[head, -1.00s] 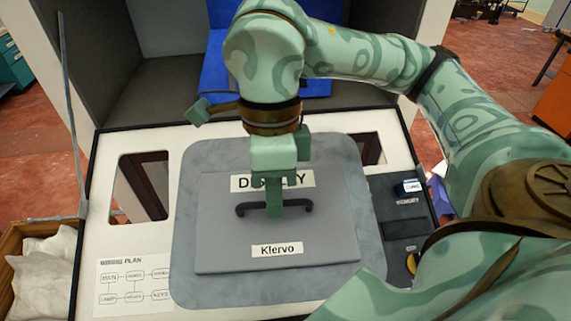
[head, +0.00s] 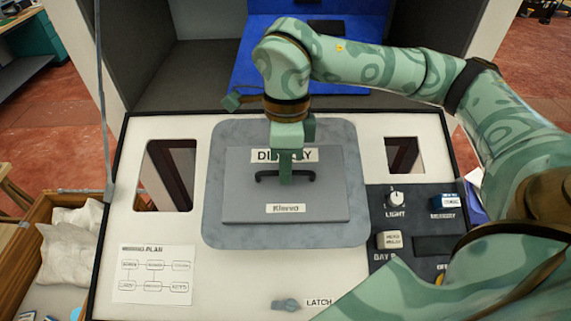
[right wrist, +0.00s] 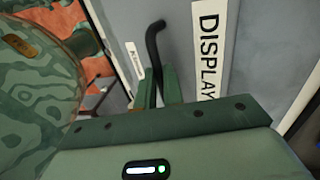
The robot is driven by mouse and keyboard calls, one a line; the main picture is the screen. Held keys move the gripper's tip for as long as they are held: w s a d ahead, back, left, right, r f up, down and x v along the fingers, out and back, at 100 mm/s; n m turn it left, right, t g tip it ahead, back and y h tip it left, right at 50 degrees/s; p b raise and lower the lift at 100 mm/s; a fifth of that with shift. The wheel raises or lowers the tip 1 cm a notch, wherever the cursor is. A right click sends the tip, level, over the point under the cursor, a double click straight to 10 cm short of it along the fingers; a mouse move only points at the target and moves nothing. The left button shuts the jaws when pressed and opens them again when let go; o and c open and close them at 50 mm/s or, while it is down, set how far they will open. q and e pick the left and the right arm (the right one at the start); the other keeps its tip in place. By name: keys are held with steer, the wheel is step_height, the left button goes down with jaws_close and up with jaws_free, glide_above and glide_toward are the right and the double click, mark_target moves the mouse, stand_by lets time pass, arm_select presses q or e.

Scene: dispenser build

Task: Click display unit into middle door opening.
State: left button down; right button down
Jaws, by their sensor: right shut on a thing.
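The display unit (head: 240,200) is a grey panel on a larger rounded grey plate, labelled DISPLAY and Klervo. It sits over the middle of the white door panel (head: 185,235), between the left and right openings, and hides the middle opening. Whether it is fully seated cannot be told. My right gripper (head: 285,175) is shut on the unit's black bar handle (head: 266,177). The right wrist view shows the gripper fingers (right wrist: 158,92) at the black handle (right wrist: 153,45) beside the DISPLAY label (right wrist: 208,45). My left gripper is out of view.
The left opening (head: 170,176) and right opening (head: 403,155) show dark insides. A latch knob (head: 287,304), light knob (head: 396,198) and memory block (head: 446,203) are on the door. A wooden crate (head: 38,215) with white bags stands left. A blue panel (head: 262,80) is behind.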

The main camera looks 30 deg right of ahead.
steer(key=f+b, duration=0.1)
steer(key=f, duration=0.1)
steer(key=shift+w+d+f+b, duration=0.2)
steer(key=shift+w+f+b, duration=0.15)
steer(key=shift+w+f, duration=0.05)
steer(key=shift+w+d+f+b, duration=0.2)
steer(key=shift+f+b, duration=0.15)
steer(key=shift+f, duration=0.2)
steer(key=shift+w+d+f+b, duration=0.1)
steer(key=shift+w+f+b, duration=0.15)
steer(key=shift+f, duration=0.3)
stand_by(0.5)
steer(key=shift+w+f, duration=0.1)
steer(key=shift+f, duration=0.2)
stand_by(0.8)
steer(key=shift+d, duration=0.1)
steer(key=c, duration=0.9)
jaws_free()
steer(key=shift+c, duration=0.2)
steer(key=shift+r, duration=0.1)
